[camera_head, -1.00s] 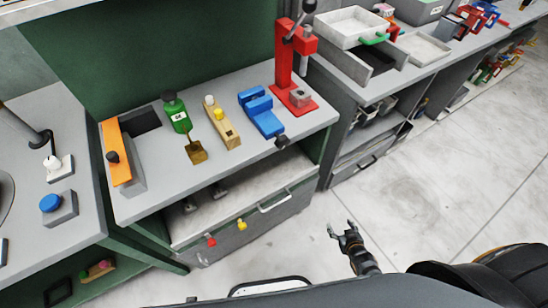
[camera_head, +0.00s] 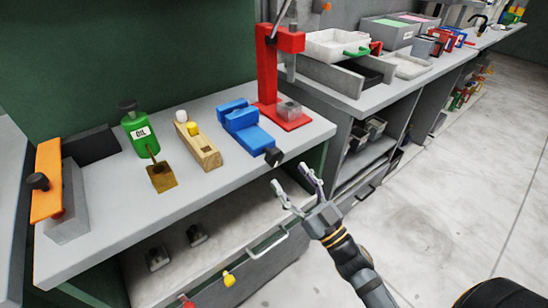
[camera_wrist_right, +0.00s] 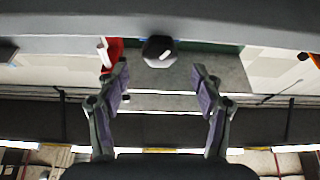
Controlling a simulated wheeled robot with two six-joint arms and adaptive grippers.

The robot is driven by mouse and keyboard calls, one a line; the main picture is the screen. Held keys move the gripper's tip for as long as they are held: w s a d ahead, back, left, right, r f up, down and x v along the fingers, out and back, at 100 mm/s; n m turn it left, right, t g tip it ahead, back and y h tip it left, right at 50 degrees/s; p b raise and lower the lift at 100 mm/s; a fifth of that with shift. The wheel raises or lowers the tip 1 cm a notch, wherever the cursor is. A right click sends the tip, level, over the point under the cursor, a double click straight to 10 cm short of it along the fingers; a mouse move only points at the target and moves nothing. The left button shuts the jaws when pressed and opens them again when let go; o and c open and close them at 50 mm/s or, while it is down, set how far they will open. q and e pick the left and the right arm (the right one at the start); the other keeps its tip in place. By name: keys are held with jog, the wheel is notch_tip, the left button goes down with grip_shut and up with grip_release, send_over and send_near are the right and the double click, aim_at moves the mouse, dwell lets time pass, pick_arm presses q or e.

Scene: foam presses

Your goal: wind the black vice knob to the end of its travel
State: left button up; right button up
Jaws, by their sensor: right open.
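The blue vice (camera_head: 242,122) stands on the grey workbench in the head view. Its black knob (camera_head: 273,156) sticks out at the bench's front edge. My right gripper (camera_head: 290,175) is open and empty, in front of the bench edge, with its fingers just short of the knob and apart from it. In the right wrist view, a dark rounded knob (camera_wrist_right: 158,51) shows beyond the gap between the open fingers (camera_wrist_right: 160,88). It looks like the vice knob. My left gripper is not in view.
A red press (camera_head: 268,75) stands right behind the vice. A drawer handle (camera_head: 268,245) juts out below. The floor at right is clear.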

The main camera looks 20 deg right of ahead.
aim_at(278, 160)
jog(key=p+x, duration=0.3)
jog(key=x, duration=0.3)
jog(key=shift+w+r, duration=0.2)
jog(key=shift+w, duration=0.05)
jog(key=shift+w+a, duration=0.2)
jog(key=shift+w, duration=0.1)
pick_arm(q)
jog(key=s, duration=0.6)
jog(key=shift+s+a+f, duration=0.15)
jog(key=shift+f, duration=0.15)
pick_arm(e)
jog(key=c, duration=1.2)
jog(key=shift+o, duration=0.2)
jog(key=shift+r+n+p, duration=0.1)
jog(key=shift+n+p, duration=0.25)
jog(key=shift+n, duration=0.25)
jog(key=shift+n+g+y, duration=0.3)
jog(key=shift+n+y, duration=0.2)
jog(key=shift+y, duration=0.1)
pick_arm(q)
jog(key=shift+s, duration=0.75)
